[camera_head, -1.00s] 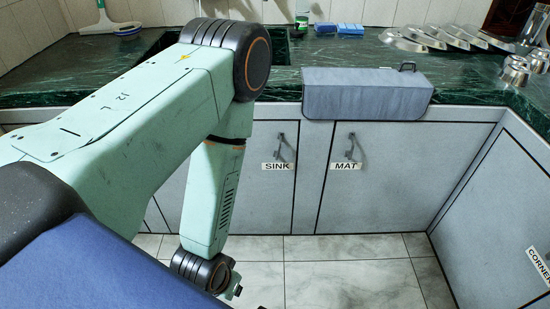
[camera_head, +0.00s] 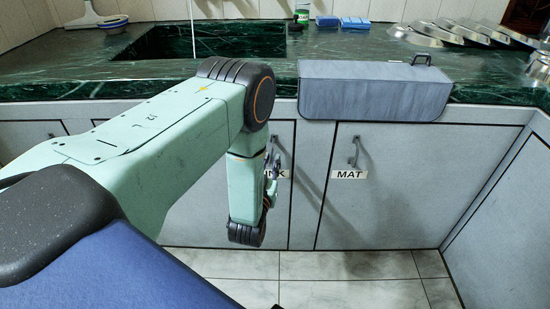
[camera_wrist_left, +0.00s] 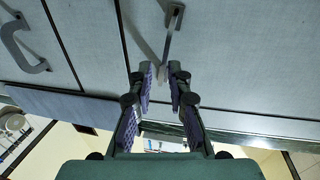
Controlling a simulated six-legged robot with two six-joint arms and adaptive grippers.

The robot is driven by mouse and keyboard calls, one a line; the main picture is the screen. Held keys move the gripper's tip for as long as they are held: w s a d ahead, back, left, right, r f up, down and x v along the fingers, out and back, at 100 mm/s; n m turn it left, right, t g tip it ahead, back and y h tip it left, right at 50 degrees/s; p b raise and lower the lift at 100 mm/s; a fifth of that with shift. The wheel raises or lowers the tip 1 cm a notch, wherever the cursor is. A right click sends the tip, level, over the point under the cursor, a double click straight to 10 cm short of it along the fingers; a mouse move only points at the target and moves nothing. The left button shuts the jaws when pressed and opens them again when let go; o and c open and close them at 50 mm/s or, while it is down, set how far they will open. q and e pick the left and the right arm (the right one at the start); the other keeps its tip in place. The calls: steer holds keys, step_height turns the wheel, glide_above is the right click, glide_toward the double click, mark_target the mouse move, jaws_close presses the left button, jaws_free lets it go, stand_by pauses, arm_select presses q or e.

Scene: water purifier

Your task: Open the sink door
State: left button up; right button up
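The sink door (camera_head: 220,205) is a grey panel below the counter and looks shut. Its label is partly hidden behind my left arm. My right gripper is not in view.
The mat door (camera_head: 385,200) with its own handle (camera_head: 354,150) is to the right; that handle also shows in the left wrist view (camera_wrist_left: 20,45). A grey box-shaped item (camera_head: 370,92) overhangs the counter edge above. Tiled floor (camera_head: 350,265) is clear below.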

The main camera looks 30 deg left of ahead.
mark_target(273, 157)
arm_select(q)
steer(key=shift+b+x, duration=0.45)
steer(key=shift+x, duration=1.2)
steer(key=shift+f, duration=0.1)
jaws_close()
